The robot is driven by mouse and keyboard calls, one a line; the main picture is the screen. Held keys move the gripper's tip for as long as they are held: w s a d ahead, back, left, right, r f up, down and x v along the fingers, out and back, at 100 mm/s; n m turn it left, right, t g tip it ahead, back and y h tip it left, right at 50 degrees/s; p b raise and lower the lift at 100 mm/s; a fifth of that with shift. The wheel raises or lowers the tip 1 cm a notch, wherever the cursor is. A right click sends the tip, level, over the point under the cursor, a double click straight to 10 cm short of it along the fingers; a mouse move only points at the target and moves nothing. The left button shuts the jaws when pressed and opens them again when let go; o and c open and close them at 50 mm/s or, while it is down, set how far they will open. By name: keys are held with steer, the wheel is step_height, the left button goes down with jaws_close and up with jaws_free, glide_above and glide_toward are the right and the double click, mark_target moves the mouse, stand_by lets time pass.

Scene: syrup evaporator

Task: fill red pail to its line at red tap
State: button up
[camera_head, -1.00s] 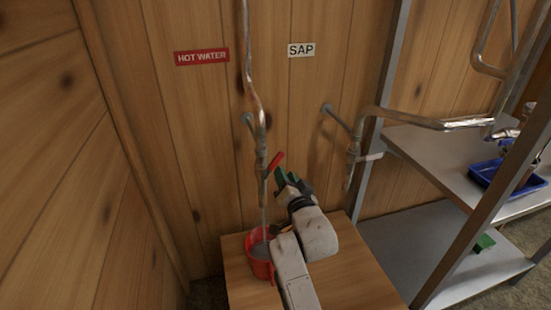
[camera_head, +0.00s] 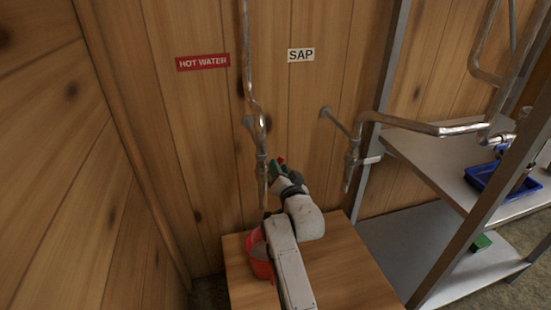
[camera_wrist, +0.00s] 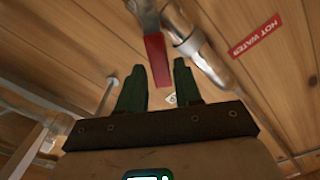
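The red pail (camera_head: 260,264) stands on the wooden stand below the tap, partly hidden behind my arm. Its line and the level inside cannot be made out. The tap (camera_head: 262,168) hangs on a metal pipe under the hot water sign, and it also shows in the wrist view (camera_wrist: 205,52). Its red lever (camera_wrist: 157,60) points down between my green fingers in the wrist view. My gripper (camera_wrist: 158,75) is open, with a gap on each side of the lever's end. In the head view my gripper (camera_head: 278,165) is at the tap's right side. Whether liquid is running is hidden.
A red hot water sign (camera_head: 203,62) and a white sap sign (camera_head: 301,55) are on the wood wall. A second tap (camera_head: 352,165) hangs to the right. A metal shelf (camera_head: 425,165) holds a blue tray (camera_head: 480,182). The wooden stand (camera_head: 350,275) is bare right of my arm.

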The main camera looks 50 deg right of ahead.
steer(key=shift+x, duration=2.5)
steer(key=shift+c, duration=0.2)
jaws_close()
